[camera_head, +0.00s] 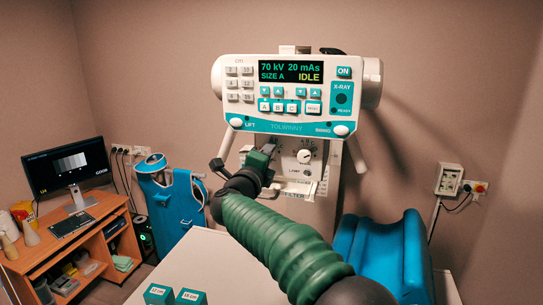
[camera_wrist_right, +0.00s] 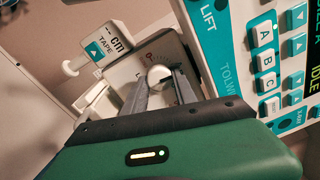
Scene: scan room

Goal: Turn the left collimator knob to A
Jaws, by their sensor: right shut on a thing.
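The X-ray unit's collimator (camera_head: 322,180) is a pale box below the control panel. Its right knob (camera_head: 304,156) is a white dial, uncovered. My right gripper (camera_head: 262,160) is at the left part of the collimator face and hides the left knob in the head view. In the right wrist view my right gripper's (camera_wrist_right: 160,82) two grey fingers are closed on the white, round left collimator knob (camera_wrist_right: 158,73). The marks around this knob are mostly hidden, so I cannot tell its setting. My left gripper is not in view.
The control panel (camera_head: 290,127) hangs just above the collimator; its display (camera_head: 290,71) reads 70 kV, 20 mAs, SIZE A, IDLE. A white tape unit (camera_wrist_right: 111,45) is near the gripper.

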